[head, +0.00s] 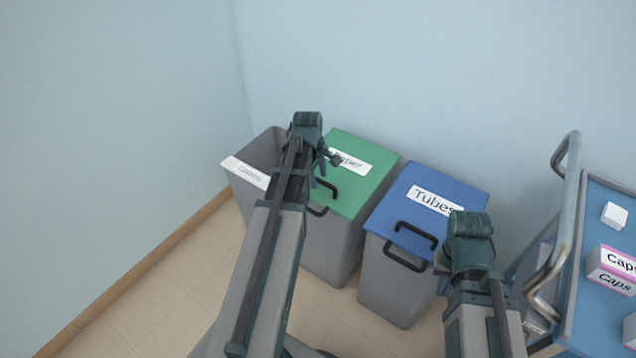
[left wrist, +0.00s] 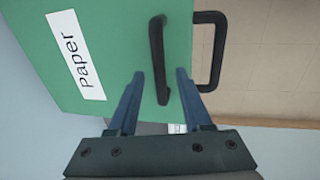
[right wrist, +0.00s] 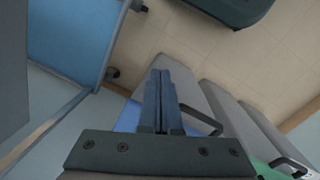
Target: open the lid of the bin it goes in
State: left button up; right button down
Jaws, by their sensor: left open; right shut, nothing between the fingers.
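The Paper bin has a shut green lid (head: 362,192) with a black handle (head: 328,187); a second black handle is on the bin's front. In the left wrist view the lid handle (left wrist: 157,60) lies between the fingers of my open left gripper (left wrist: 158,75); I cannot tell whether they touch it. In the head view my left gripper (head: 326,168) is over this lid. The Tubes bin has a shut blue lid (head: 400,203) with a black handle (head: 418,233). My right gripper (right wrist: 160,75) is shut and empty near the Tubes bin. No item is in either gripper.
A grey bin (head: 262,150) with a white label stands open at the left. A blue-topped cart (head: 590,225) with a metal rail and boxes marked Caps (head: 612,268) is at the right. Walls close in behind and at left. Floor is clear in front-left.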

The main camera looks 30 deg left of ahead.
pick_arm(q)
grip_shut()
dwell(0.3)
dwell(1.2)
